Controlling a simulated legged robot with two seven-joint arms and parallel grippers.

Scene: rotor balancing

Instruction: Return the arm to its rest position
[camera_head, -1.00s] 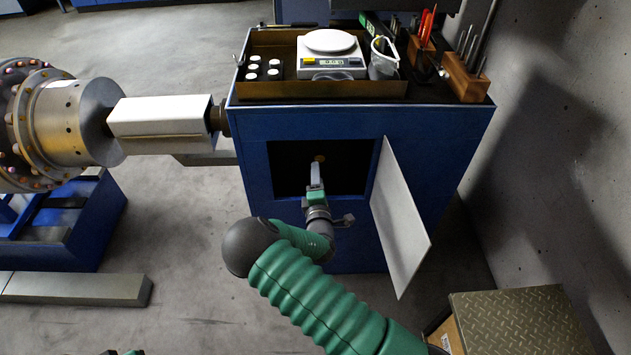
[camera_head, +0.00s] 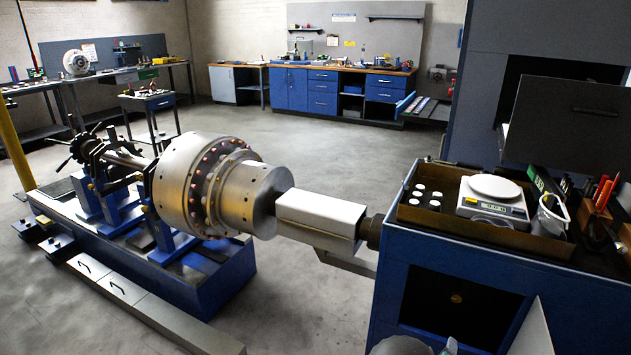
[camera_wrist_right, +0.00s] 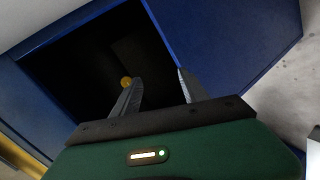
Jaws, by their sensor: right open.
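My right gripper (camera_wrist_right: 160,88) is open in the right wrist view, with its two grey fingers apart and nothing between them. It is at the dark opening (camera_wrist_right: 75,65) of the blue cabinet. One finger shows against the dark inside, the other near the opening's edge. A small yellow round thing (camera_head: 456,298) is inside the opening. My left gripper is not in view.
The open grey door panel (camera_head: 533,332) stands at the opening's right. A tray (camera_head: 440,222) on the cabinet top holds a white scale (camera_head: 492,195) and several white weights. A large metal rotor (camera_head: 205,185) sits on a blue stand at the left. Grey floor between is clear.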

